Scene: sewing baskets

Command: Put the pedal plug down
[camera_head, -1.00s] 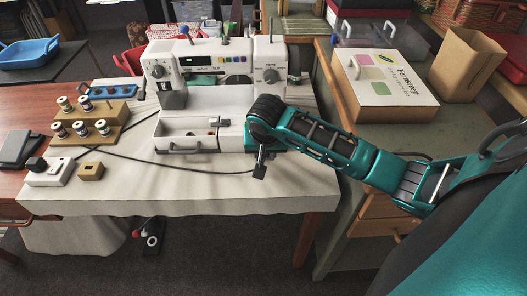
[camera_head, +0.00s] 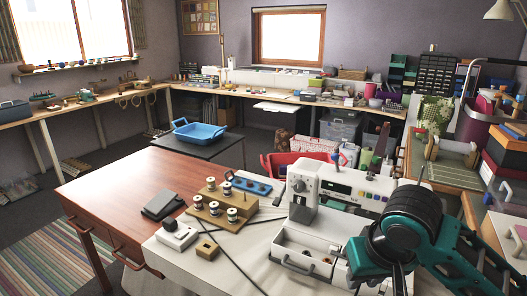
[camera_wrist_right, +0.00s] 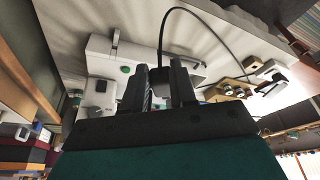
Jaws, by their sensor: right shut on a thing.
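My right gripper (camera_head: 398,278) hangs low in front of the right end of the white sewing machine (camera_head: 345,195); its tips are partly cut off in the head view. In the right wrist view the gripper (camera_wrist_right: 162,72) is shut on the dark pedal plug (camera_wrist_right: 160,76), which sits between the two fingers and is mostly hidden by them. A black cable (camera_wrist_right: 203,18) rises from the plug and curves right toward the thread stand. The plug appears held off the white cloth, but its height is hard to tell. My left gripper is not in view.
The machine's open drawer (camera_head: 305,252) stands left of the gripper. The front of the cloth (camera_head: 245,274) is mostly clear.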

